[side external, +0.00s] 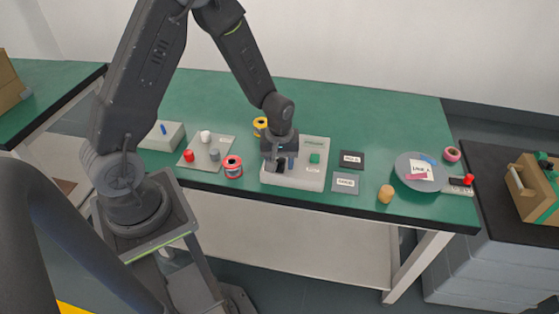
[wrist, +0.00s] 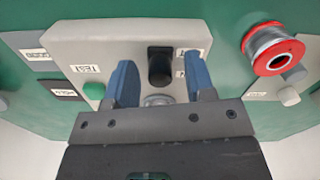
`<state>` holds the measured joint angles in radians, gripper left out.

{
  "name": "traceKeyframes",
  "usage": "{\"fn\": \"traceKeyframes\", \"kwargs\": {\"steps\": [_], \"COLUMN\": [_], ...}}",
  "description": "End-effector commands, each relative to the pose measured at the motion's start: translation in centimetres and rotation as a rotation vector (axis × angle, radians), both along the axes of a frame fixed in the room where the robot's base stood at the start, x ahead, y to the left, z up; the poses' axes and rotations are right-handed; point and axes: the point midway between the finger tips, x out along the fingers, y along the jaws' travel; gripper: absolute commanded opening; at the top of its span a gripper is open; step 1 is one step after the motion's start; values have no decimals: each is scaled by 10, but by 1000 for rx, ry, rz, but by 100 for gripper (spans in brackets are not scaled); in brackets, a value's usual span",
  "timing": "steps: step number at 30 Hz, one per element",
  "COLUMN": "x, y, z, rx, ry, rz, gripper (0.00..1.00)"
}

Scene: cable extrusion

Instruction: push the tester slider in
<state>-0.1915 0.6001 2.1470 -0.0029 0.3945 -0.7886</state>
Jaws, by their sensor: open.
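The tester (side external: 310,181) is a pale grey box on the green bench, below my gripper (side external: 279,165). It also fills the middle of the wrist view (wrist: 78,52), with a green button (wrist: 94,90) beside a TEST label. A black slider knob (wrist: 160,65) stands up from the tester's top, with a round grey part just below it in the picture. My gripper's two blue fingers (wrist: 158,76) are apart, one on each side of the knob, with visible gaps. Nothing is held. In the side view my gripper hides the knob.
A red-rimmed spool (side external: 233,167) stands left of the tester, and a yellow spool (side external: 260,126) behind it. A tray (side external: 222,146) with small cylinders lies farther left. Dark (side external: 351,160) and grey (side external: 345,183) label plates lie to the right, then a tan cylinder (side external: 386,194) and a grey disc (side external: 405,166).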

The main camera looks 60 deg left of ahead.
Motion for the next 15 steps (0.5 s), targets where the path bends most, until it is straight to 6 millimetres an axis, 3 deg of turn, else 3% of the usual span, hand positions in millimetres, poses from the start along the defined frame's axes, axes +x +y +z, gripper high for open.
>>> {"fn": "traceKeyframes", "kwargs": {"steps": [5,15], "x": [0,0], "y": [0,0], "z": [0,0], "rx": [0,0], "ry": [0,0], "rz": [0,0], "gripper": [50,18]}}
